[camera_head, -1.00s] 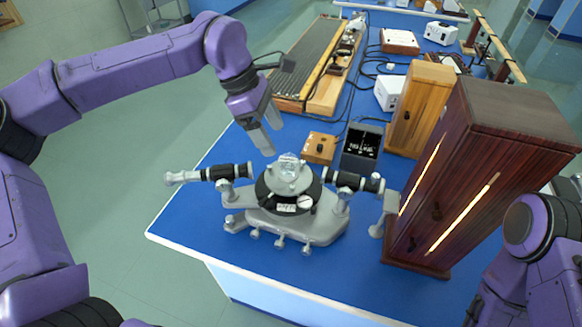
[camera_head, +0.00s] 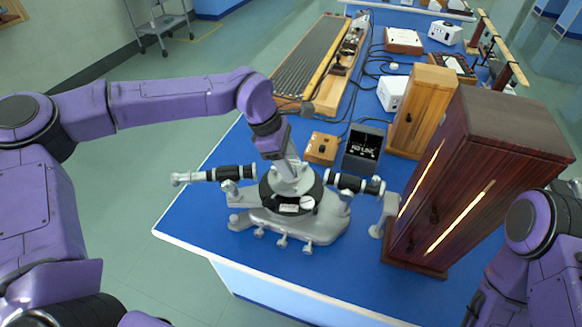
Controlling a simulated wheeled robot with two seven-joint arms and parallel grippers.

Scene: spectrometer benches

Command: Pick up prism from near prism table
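The spectrometer (camera_head: 300,226) stands on the blue bench top, with a dark round stage and a grey prism table (camera_head: 306,186) at its centre. My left gripper (camera_head: 289,172) points down right at the prism table, from above and behind. It covers the spot where the clear prism showed earlier, so the prism cannot be made out now. I cannot tell whether the fingers are apart or closed on it. My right arm shows at the lower right, but its gripper is out of view.
The black telescope tubes (camera_head: 215,174) (camera_head: 354,184) extend left and right of the stage. A tall dark wooden cabinet (camera_head: 480,180) stands close on the right. A small wooden box (camera_head: 321,148) and a black display unit (camera_head: 364,150) sit behind. The bench's front left corner is clear.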

